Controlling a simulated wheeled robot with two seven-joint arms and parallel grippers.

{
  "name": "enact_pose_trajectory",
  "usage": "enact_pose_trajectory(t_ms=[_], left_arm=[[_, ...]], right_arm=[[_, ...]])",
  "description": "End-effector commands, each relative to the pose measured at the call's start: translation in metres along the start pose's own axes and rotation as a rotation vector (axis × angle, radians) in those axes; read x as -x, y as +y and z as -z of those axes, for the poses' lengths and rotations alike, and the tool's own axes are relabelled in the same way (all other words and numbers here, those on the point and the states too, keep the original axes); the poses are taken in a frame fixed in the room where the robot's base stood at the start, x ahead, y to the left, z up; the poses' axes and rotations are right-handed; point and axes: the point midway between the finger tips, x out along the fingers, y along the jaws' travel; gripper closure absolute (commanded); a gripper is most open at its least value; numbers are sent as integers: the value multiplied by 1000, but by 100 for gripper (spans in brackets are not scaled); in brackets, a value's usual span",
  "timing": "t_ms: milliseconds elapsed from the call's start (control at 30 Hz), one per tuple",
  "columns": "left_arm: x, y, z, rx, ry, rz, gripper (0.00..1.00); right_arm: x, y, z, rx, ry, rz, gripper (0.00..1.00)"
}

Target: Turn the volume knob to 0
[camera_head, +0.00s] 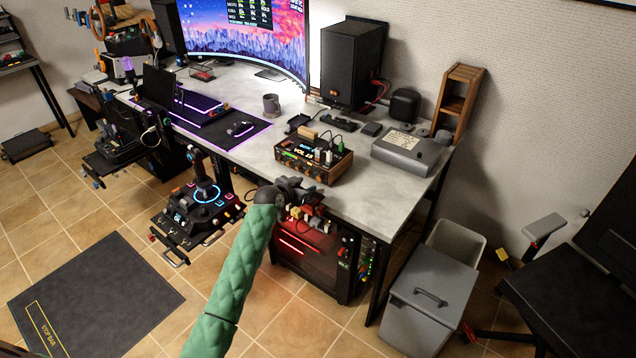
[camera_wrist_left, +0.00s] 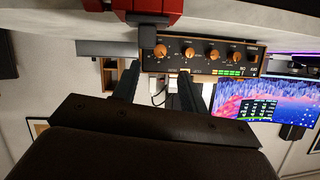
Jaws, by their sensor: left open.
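The audio box (camera_head: 313,158) stands near the front edge of the desk, with a lit top display that seems to read "VOL" and a number too small to read surely. Its front has a row of orange-rimmed knobs; the box shows upside down in the left wrist view (camera_wrist_left: 205,63). The largest knob (camera_wrist_left: 160,51), at the left there, looks like the volume knob. My left gripper (camera_head: 300,188) is just in front of the box, partly hiding its lower front. Its open fingers (camera_wrist_left: 158,68) flank the line to that knob; contact cannot be told. My right gripper is not in view.
A grey device (camera_head: 405,152) sits right of the box on the desk (camera_head: 370,200). Cables are plugged into the box top. A red-lit computer case (camera_head: 310,255) stands below the desk edge, and a joystick panel (camera_head: 200,205) is to the left.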

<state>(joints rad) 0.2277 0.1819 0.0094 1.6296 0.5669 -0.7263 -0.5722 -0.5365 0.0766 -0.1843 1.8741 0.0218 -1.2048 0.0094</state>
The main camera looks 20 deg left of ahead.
Motion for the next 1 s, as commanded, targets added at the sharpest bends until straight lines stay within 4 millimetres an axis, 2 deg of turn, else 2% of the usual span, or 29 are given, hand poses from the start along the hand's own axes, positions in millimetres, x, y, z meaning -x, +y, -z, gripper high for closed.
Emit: enact_pose_trajectory(t_ms=[233, 500, 700, 1000], left_arm=[[-13, 0, 2, -22, 2, 0, 57], [-50, 0, 3, -20, 1, -1, 57], [-70, 0, 2, -21, 2, -1, 57], [-78, 1, 1, -21, 3, 0, 57]], right_arm=[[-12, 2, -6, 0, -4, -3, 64], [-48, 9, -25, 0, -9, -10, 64], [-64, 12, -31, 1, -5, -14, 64], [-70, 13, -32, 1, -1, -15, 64]])
